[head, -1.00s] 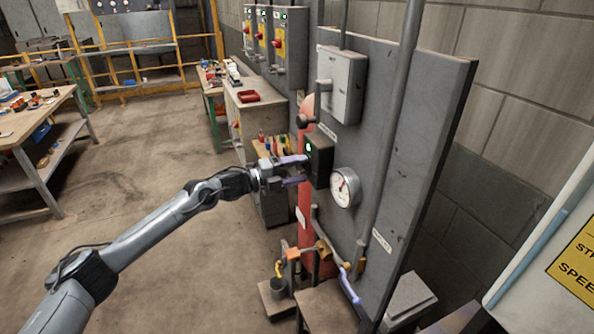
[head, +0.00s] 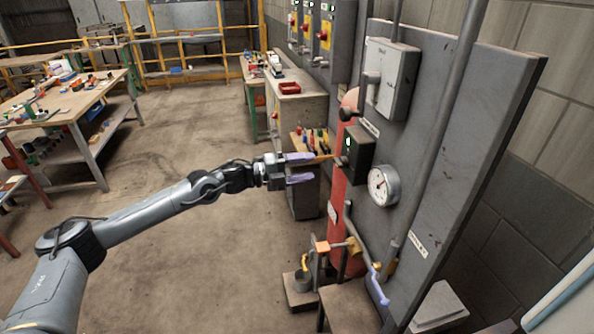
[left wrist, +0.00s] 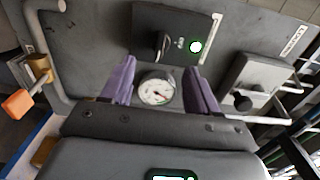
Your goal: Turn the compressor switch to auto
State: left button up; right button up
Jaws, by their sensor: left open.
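The compressor switch is a dark box (head: 360,150) on the grey panel, with a lit green light. Its small knob (head: 341,161) sticks out on the side facing my gripper. In the left wrist view the switch box (left wrist: 178,22) is at the top, with the dark knob (left wrist: 162,45) and a bright light (left wrist: 195,47). I cannot read the knob's setting. My left gripper (head: 312,168) is open and empty, left of the knob with a gap between. Its purple fingers also show in the left wrist view (left wrist: 160,75). My right gripper is out of view.
A round gauge (head: 384,185) sits just below the switch, and a grey lever box (head: 392,80) above it. A red cylinder (head: 346,225) stands behind the panel edge. The floor (head: 190,270) to the left is clear.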

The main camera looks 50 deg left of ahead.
pick_arm(q)
jog(key=shift+v, duration=1)
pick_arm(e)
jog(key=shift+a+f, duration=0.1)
pick_arm(q)
jog(key=shift+d, duration=0.1)
jog(key=shift+s, duration=0.1)
